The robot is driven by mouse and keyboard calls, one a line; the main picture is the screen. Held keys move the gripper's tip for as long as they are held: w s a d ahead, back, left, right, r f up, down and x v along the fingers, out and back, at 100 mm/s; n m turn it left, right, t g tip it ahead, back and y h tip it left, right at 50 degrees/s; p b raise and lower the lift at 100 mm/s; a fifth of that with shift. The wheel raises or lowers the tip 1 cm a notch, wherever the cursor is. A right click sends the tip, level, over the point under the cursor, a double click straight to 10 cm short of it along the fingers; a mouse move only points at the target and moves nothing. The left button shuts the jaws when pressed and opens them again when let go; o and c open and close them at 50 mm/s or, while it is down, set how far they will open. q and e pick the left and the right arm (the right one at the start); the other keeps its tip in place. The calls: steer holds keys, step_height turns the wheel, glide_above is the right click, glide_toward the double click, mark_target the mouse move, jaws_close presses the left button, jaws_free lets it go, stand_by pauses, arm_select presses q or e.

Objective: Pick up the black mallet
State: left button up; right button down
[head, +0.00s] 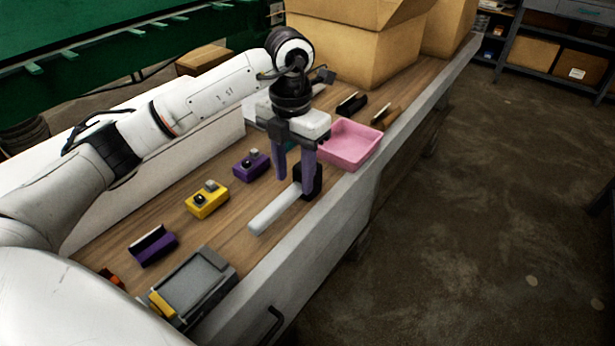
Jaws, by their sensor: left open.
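The black mallet (274,211) lies on the wooden bench top (228,232) near its front edge. Its pale grey handle points toward the lower left, and its black head is at the upper right end, partly hidden behind a finger. My left gripper (295,186) points down with its purple fingers apart. In the picture one finger is left of the mallet and the other overlaps the head. I cannot tell whether the fingers touch it. My right gripper is not in view.
A pink tray (352,158) stands just right of the gripper. Purple (251,166) and yellow (207,203) devices sit to the left. A grey tray-like object (190,284) is nearer. Cardboard boxes (355,45) fill the far end. The floor on the right is clear.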

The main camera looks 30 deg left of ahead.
mark_target(295, 187)
arm_select(q)
steer(key=shift+w+a+f+p, duration=0.1)
steer(key=shift+w+f, duration=0.05)
steer(key=shift+f, duration=0.85)
steer(key=shift+w+a+f+p, duration=0.15)
steer(key=shift+w+f, duration=0.05)
steer(key=shift+f, duration=0.85)
steer(key=shift+w+a+f+p, duration=0.1)
steer(key=shift+w+f, duration=0.05)
steer(key=shift+f, duration=0.85)
jaws_close()
